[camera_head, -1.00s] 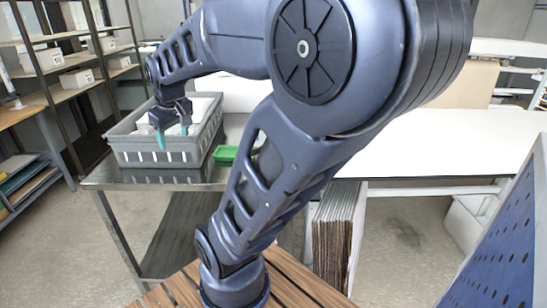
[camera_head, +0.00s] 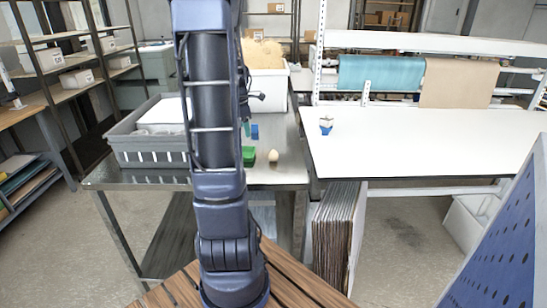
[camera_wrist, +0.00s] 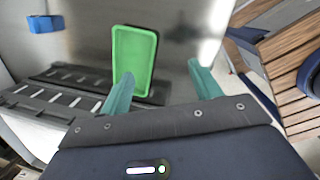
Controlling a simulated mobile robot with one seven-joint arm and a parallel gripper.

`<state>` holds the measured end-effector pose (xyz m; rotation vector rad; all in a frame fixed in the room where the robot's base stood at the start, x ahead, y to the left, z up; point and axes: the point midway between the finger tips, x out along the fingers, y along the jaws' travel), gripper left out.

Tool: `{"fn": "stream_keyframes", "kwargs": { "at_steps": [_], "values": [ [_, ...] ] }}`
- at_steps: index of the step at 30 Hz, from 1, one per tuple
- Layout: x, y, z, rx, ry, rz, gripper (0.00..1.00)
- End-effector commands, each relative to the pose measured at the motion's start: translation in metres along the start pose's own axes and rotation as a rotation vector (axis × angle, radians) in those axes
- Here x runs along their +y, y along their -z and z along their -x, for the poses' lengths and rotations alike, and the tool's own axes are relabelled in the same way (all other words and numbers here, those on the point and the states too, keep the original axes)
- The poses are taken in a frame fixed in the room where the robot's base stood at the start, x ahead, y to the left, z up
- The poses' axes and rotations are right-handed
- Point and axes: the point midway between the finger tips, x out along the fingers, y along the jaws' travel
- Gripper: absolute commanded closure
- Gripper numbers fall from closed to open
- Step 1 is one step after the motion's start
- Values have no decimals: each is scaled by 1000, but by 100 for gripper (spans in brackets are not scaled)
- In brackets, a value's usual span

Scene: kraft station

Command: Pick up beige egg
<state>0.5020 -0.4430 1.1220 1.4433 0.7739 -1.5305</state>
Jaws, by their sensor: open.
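The beige egg (camera_head: 273,156) stands on the metal table, just right of the green tray (camera_head: 249,155) in the head view. I do not see the egg in the wrist view. My gripper (camera_wrist: 160,69) is open, its two teal fingers apart with nothing between them. In the head view my arm hides most of the gripper; a bit of teal finger shows above the green tray.
A grey crate (camera_head: 119,150) stands left on the metal table (camera_head: 285,178). A blue block (camera_head: 255,131) is behind the green tray; it also shows in the wrist view (camera_wrist: 45,24). A white bin (camera_head: 268,92) stands behind. A small cup (camera_head: 326,125) is on the mostly clear white table (camera_head: 420,140).

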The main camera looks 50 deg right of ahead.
Motion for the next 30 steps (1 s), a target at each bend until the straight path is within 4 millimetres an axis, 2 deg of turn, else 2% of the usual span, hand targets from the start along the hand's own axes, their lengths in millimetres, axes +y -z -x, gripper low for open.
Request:
{"fn": "stream_keyframes", "kwargs": {
  "at_steps": [1,3,6,10,14,24,30],
  "values": [
    [2,-20,-16,-2,20,36,37],
    [5,-42,-32,-4,37,100,37],
    [5,-69,-52,-3,60,177,37],
    [4,-91,-70,1,77,247,37],
    [3,-100,-79,2,83,276,37],
    [-1,-101,-123,3,85,281,37],
    [-2,-102,-134,2,84,280,37]
  ]
}}
